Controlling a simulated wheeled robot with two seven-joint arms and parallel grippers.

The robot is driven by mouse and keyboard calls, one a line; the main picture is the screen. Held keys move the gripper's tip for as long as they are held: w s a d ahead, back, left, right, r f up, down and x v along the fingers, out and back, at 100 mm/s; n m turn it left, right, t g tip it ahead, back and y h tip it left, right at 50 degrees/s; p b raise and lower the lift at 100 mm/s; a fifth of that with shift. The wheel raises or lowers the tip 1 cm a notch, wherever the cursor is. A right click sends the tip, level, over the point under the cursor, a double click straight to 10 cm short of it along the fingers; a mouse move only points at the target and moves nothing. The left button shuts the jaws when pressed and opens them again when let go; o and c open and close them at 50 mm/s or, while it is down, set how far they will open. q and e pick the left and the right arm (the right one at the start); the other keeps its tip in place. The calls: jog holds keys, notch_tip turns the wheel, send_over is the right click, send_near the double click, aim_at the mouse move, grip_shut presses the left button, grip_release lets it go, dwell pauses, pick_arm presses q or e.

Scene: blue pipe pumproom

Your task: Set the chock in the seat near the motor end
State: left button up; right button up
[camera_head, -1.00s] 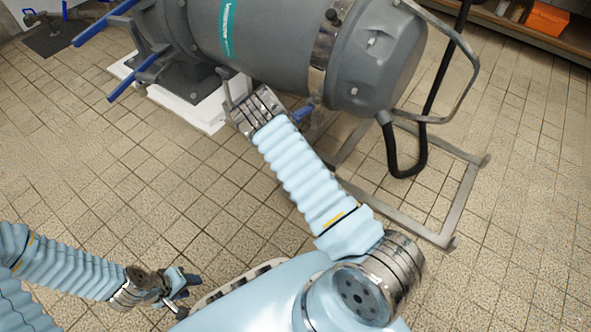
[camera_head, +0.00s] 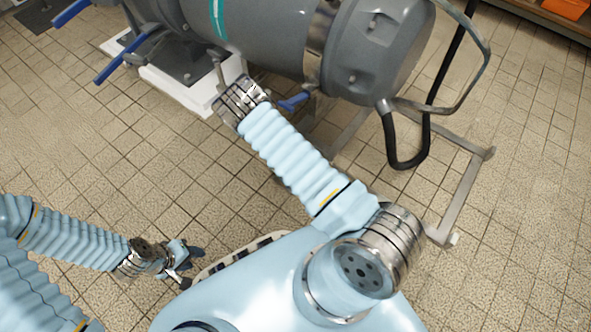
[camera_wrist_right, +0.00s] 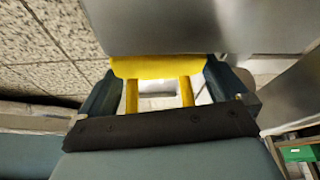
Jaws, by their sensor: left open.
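A yellow piece (camera_wrist_right: 155,67), which I take to be the chock, shows in the right wrist view with two yellow bars running down from it. The dark fingers of my right gripper (camera_wrist_right: 160,88) sit against both its ends, apparently shut on it. In the head view my right wrist reaches beside the grey motor (camera_head: 265,35), and its gripper and the chock are hidden there. The seat cannot be made out. My left gripper (camera_head: 189,266) is open and empty, low at the left beside my base, far from the motor.
A white plinth (camera_head: 190,90) bears the motor's foot. Blue levers (camera_head: 125,60) stick out at the left. A black hose (camera_head: 400,160) and metal floor frame (camera_head: 465,195) lie to the right. Tiled floor (camera_head: 110,150) is clear at the left. A grey surface (camera_wrist_right: 210,25) is close beyond the chock.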

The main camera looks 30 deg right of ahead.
jog(key=p+v, duration=0.1)
jog(key=v, duration=1.1)
jog(key=shift+p, duration=0.4)
